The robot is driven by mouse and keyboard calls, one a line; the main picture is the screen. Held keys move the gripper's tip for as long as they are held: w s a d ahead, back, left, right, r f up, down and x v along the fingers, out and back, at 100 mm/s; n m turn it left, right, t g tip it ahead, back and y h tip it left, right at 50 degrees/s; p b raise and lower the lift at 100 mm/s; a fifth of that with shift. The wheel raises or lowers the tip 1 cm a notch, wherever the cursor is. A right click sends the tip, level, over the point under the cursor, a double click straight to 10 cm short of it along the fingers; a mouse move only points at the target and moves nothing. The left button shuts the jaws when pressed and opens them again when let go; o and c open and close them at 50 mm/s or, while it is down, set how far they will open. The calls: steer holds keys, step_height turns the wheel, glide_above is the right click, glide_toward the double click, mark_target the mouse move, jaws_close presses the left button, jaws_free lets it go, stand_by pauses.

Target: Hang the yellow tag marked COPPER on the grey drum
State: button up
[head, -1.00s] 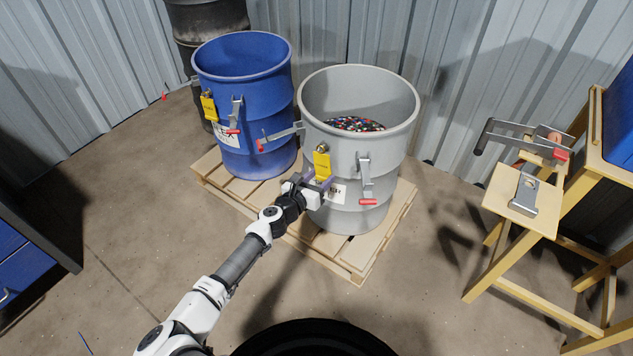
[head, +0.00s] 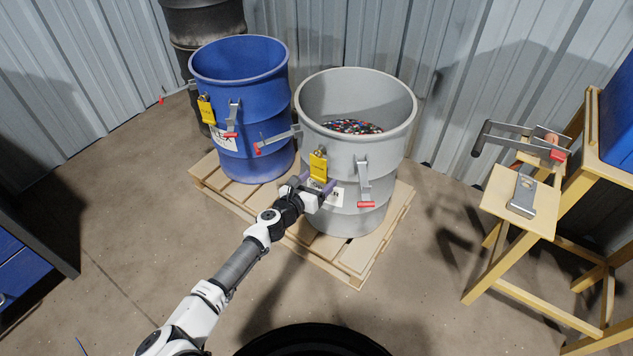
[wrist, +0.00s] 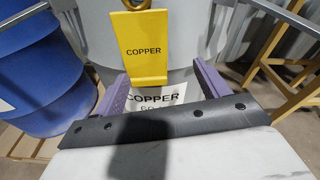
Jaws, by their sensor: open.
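The yellow tag marked COPPER (wrist: 143,50) hangs by a ring against the front of the grey drum; it also shows in the head view (head: 318,167). The grey drum (head: 345,208) stands upright on a pallet, with a white label reading COPPER (wrist: 157,96) below the tag. My gripper (head: 316,184) is just in front of the drum at the tag's lower end. In the wrist view its purple fingers (wrist: 157,88) are spread apart, one on each side below the tag, with nothing between them. What the ring hangs on is cut off in the wrist view.
A blue drum (head: 240,62) with its own yellow tag (head: 206,109) stands left on the same pallet (head: 340,270). Clamps with red handles (head: 366,204) stick out from both drums. A wooden stand (head: 497,205) is at right.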

steer(key=v, duration=1.3)
steer(key=shift+s+a+b, duration=0.3)
